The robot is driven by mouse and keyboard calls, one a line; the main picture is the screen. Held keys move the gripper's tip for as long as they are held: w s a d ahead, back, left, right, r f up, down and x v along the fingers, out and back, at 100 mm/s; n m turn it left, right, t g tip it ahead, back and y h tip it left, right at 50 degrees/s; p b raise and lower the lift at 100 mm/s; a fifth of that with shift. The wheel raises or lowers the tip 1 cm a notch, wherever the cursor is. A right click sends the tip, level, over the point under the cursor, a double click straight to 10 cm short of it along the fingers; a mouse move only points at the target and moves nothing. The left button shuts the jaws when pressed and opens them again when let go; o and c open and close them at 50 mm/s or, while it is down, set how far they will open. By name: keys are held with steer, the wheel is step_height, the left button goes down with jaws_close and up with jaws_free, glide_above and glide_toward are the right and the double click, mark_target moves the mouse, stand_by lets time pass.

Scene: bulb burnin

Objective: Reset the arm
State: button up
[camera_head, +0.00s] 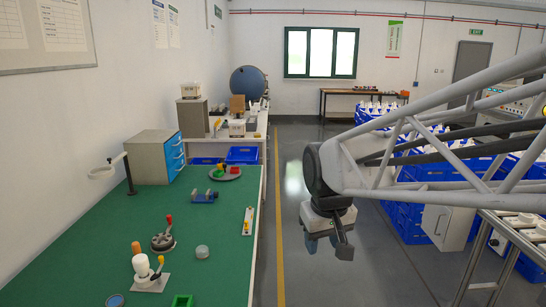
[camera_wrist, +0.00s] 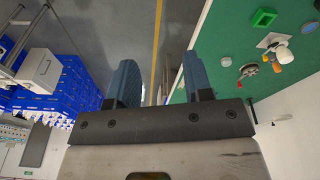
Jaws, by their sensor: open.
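My gripper (camera_head: 327,243) hangs at the end of my arm over the grey floor, to the right of the green-topped bench (camera_head: 95,240) in the head view. In the wrist view my gripper (camera_wrist: 160,85) shows its two blue-grey fingers apart, with nothing between them. The gripper is open and touches nothing that I can see. The floor and a yellow line show beyond the fingers.
The bench holds a white bulb-shaped piece (camera_head: 141,265) on a plate, a red-handled clamp (camera_head: 163,240), a green square piece (camera_head: 183,300) and a blue drawer cabinet (camera_head: 157,156). Blue crates (camera_head: 410,220) and a metal-framed table (camera_head: 515,232) stand right. The aisle floor is clear.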

steer(key=s+d+f+m, duration=0.1)
steer(key=s+d, duration=0.3)
steer(key=s, duration=0.4)
steer(key=s+d+f+m, duration=0.2)
steer(key=s+d, duration=0.2)
steer(key=s, duration=0.4)
steer(key=shift+s+f+t, duration=0.3)
steer(key=shift+s+f, duration=0.05)
steer(key=shift+f, duration=0.05)
